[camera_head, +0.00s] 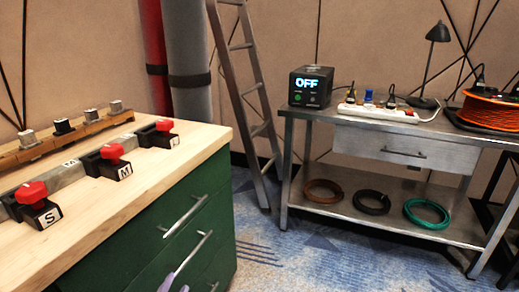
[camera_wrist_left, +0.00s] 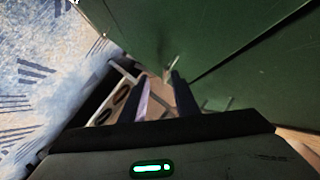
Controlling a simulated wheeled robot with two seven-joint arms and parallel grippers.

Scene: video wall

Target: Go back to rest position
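My left gripper (camera_wrist_left: 161,80) shows in the left wrist view with its two fingers apart and nothing clearly held between them. One finger looks pale lavender, the other dark. Beyond the tips is the green cabinet (camera_wrist_left: 190,40) with a metal handle. In the head view only a small pale part of my left gripper (camera_head: 170,281) shows at the bottom edge, in front of the cabinet's drawers, near the lower drawer handle (camera_head: 190,260). I cannot tell whether it touches the handle. My right gripper is in neither view.
The wooden-topped green cabinet (camera_head: 215,136) at left carries red-knobbed switches marked S, M and L. A metal workbench (camera_head: 300,112) stands at right with an "OFF" box (camera_head: 310,86), power strip (camera_head: 378,112) and orange cable reel (camera_head: 490,110). Blue carpet (camera_head: 340,262) between them is clear.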

